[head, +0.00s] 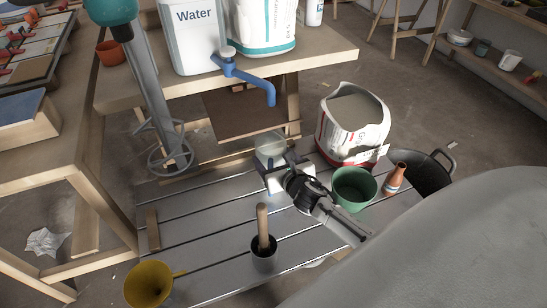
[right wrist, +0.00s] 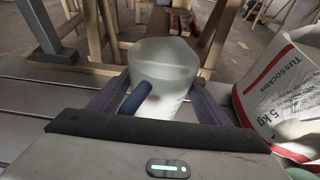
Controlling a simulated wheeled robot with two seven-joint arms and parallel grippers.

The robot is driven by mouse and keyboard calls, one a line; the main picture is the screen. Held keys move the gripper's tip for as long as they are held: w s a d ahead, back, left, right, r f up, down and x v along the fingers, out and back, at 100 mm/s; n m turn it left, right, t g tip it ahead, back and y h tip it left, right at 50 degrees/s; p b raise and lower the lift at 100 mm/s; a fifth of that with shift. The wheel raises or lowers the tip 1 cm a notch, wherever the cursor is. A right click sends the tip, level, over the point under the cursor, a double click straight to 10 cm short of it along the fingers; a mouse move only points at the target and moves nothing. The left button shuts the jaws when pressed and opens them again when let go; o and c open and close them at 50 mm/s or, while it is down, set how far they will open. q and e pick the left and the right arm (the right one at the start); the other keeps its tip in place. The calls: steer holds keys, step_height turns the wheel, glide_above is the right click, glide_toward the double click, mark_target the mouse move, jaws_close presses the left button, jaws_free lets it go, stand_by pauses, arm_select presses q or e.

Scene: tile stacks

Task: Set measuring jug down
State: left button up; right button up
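The measuring jug (head: 270,148) is a pale translucent vessel over the far edge of the low slatted platform in the head view. In the right wrist view the jug (right wrist: 165,68) stands upright between the fingers, its blue handle (right wrist: 135,101) pointing towards the camera. My right gripper (head: 280,163) has one finger on each side of the jug, and both fingertips appear to touch its sides. The jug's base is hidden behind the gripper, so I cannot tell whether it touches the slats. My left gripper is not in view.
A white sack (head: 340,140) stands right of the jug. A blue tap (head: 247,76) overhangs behind.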

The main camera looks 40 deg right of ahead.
steer(key=shift+o, duration=1.3)
steer(key=shift+r, duration=0.25)
steer(key=p+v, duration=0.3)
steer(key=v, duration=0.9)
